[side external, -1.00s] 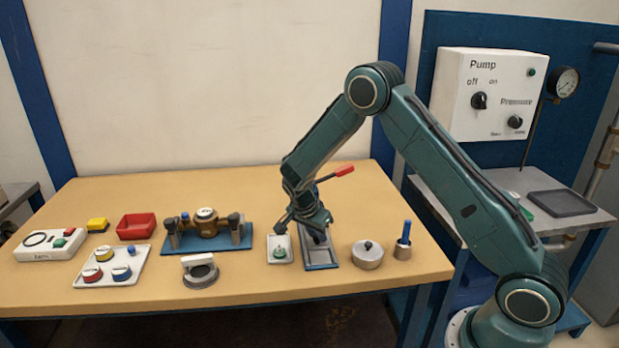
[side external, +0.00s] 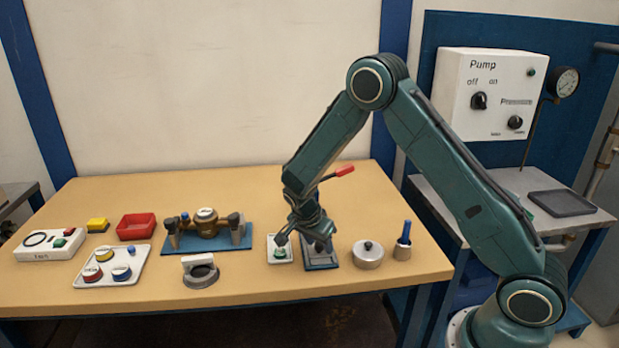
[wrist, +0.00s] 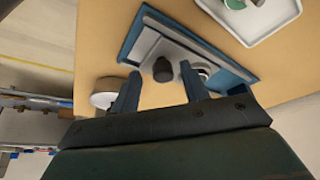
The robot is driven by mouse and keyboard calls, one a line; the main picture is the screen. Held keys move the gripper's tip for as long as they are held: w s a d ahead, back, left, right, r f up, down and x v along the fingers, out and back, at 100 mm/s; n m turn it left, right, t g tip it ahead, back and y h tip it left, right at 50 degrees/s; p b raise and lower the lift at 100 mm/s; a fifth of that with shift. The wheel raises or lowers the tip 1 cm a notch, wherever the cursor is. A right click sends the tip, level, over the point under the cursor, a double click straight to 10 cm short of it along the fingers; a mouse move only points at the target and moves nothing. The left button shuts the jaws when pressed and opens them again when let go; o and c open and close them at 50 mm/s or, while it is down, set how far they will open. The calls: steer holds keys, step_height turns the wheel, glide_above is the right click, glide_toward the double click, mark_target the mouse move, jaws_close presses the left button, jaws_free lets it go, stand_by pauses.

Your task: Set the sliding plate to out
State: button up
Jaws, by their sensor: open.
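The sliding plate unit has a blue base with a grey metal plate; its near end shows below my gripper in the side view (side external: 321,264). In the wrist view its blue edge (wrist: 136,34) and the grey plate with a dark knob (wrist: 162,69) are visible. A small pale round part (wrist: 201,70) lies beside the knob, partly behind a finger. My gripper (side external: 302,242) is open over the unit, and its fingers (wrist: 160,88) appear on either side of the knob in the wrist view. Contact with the knob cannot be told. The arm hides the unit's far part.
A white tray with a green part (side external: 280,254) is close on the left. A lidded metal pot (side external: 368,258) and a blue-handled tool in a holder (side external: 402,247) stand on the right. A red-handled lever (side external: 343,171) rises behind my gripper. The table's front strip is clear.

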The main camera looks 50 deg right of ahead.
steer(key=shift+r, duration=0.15)
steer(key=v, duration=1.3)
steer(key=shift+a+r, duration=0.2)
steer(key=shift+r, duration=0.05)
steer(key=s+a+r+n+t+y, duration=0.1)
steer(key=s+r+n+t+y, duration=0.15)
steer(key=s+r+n, duration=0.75)
steer(key=s+a+r+n+t, duration=0.1)
steer(key=s+n, duration=0.1)
steer(key=s, duration=0.3)
steer(key=s+a+r+n+t+y, duration=0.1)
steer(key=s+r+n, duration=0.1)
steer(key=s, duration=0.4)
steer(key=s+a+r+n+t+y, duration=0.1)
steer(key=s+r+n, duration=0.1)
steer(key=s+n, duration=0.2)
steer(key=shift+s+a, duration=0.3)
steer(key=shift+s, duration=0.55)
